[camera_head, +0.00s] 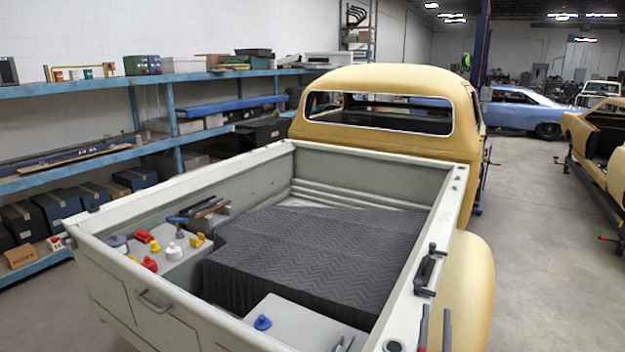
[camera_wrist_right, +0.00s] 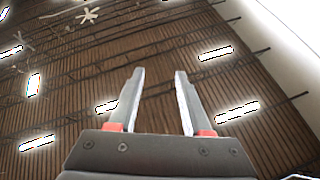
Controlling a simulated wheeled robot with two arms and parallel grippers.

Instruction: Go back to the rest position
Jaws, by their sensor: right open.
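My right gripper (camera_head: 435,318) shows at the bottom edge of the head view, to the right of the pickup bed's side wall. Its two grey fingers point up and stand apart, with nothing between them. In the right wrist view the same gripper (camera_wrist_right: 156,75) is open and empty, with red pads at the finger bases and the ceiling behind it. My left gripper is not in view.
A cream pickup bed (camera_head: 128,258) fills the middle, with a dark ribbed cover (camera_head: 310,255) inside. Red, yellow, white and blue knobs sit on grey boxes in it. Blue shelves (camera_head: 60,88) line the left wall. Open floor (camera_head: 535,235) lies to the right.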

